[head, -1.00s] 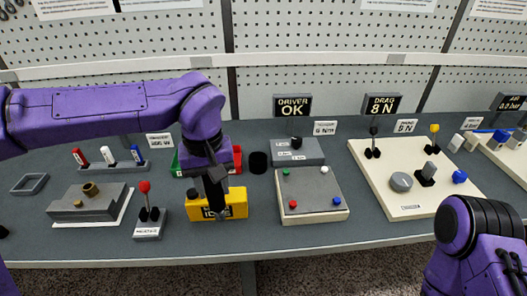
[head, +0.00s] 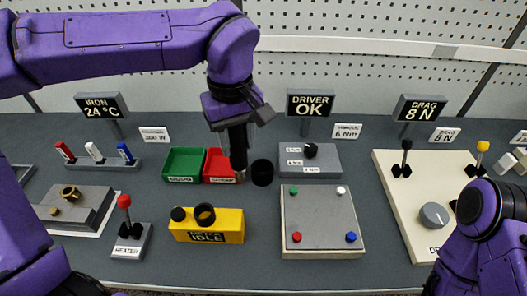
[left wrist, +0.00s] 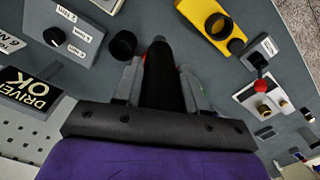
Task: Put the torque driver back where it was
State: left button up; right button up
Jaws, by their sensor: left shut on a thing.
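My left gripper (head: 237,118) is shut on the torque driver (head: 238,150), a black cylinder hanging roughly upright. In the left wrist view, the driver (left wrist: 163,80) lies between the two grey fingers, its narrower grey tip pointing away from the gripper. In the head view its lower end overlaps the right edge of the red bin (head: 218,166). A round black open holder (head: 262,172) stands just right of the driver; it also shows beside the fingers in the left wrist view (left wrist: 123,45). I cannot tell the driver's exact height. My right gripper's fingers are not visible.
A yellow box (head: 207,233) marked IDLE has a dark ring and knob on top. A green bin (head: 183,164) adjoins the red one. Right stand a grey knob box (head: 310,160) and a plate with coloured pegs (head: 322,215). A red-topped heater switch (head: 130,240) is left.

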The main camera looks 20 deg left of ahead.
pick_arm(q)
jog(key=w+d+f+p, duration=0.2)
jog(key=w+f, duration=0.8)
jog(key=f, duration=0.1)
jog(key=shift+f, duration=0.15)
jog(key=o, duration=1.1)
jog(key=shift+f, duration=0.15)
jog(key=shift+o, duration=0.2)
notch_tip(320, 180, up, 12)
jog(key=shift+r, duration=0.2)
